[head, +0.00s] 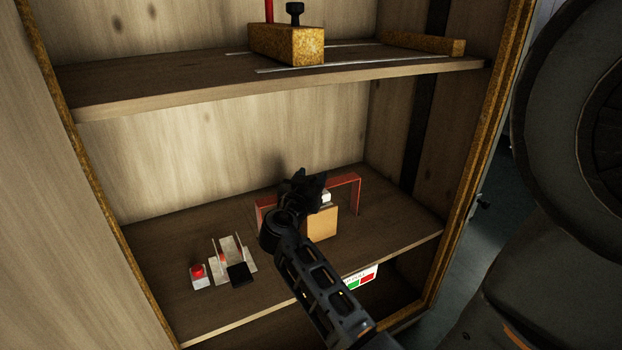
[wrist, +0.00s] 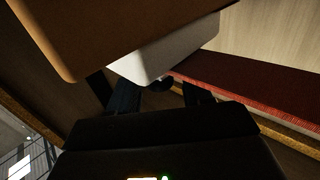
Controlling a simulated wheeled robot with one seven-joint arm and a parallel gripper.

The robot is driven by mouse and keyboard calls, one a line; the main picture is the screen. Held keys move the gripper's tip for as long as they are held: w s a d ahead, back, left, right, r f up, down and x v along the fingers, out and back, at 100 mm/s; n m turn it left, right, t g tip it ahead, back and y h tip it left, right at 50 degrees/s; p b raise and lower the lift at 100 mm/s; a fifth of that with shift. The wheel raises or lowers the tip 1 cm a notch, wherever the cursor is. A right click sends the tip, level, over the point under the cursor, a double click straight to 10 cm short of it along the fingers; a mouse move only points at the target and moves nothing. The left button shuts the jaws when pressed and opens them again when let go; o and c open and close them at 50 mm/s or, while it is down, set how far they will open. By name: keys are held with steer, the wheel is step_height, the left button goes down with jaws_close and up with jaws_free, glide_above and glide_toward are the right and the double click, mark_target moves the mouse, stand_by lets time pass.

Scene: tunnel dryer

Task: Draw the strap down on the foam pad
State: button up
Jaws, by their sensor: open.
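A red band shaped like an arch (head: 345,181) stands on the lower shelf, its middle hidden behind my arm; it looks like the strap. It also shows as a long red strip at the right of the wrist view (wrist: 250,88). A tan block (head: 322,223) stands in front of it, with a white piece (head: 326,197) against it. I cannot tell which of these is the foam pad. My gripper (head: 308,182) is open beside the top of the arch. In the wrist view the white piece (wrist: 165,55) partly hides the fingertips (wrist: 162,93); contact is unclear.
A red-topped button box (head: 199,276) and a pale bracket with a black pad (head: 240,273) stand to the left on the lower shelf (head: 180,240). The upper shelf (head: 150,85) overhangs and carries a cork-coloured block (head: 286,45). Side walls close in the cabinet.

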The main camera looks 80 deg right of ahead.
steer(key=a, duration=0.7)
steer(key=shift+w+a+p, duration=0.35)
steer(key=shift+w+p, duration=0.05)
steer(key=shift+s, duration=0.1)
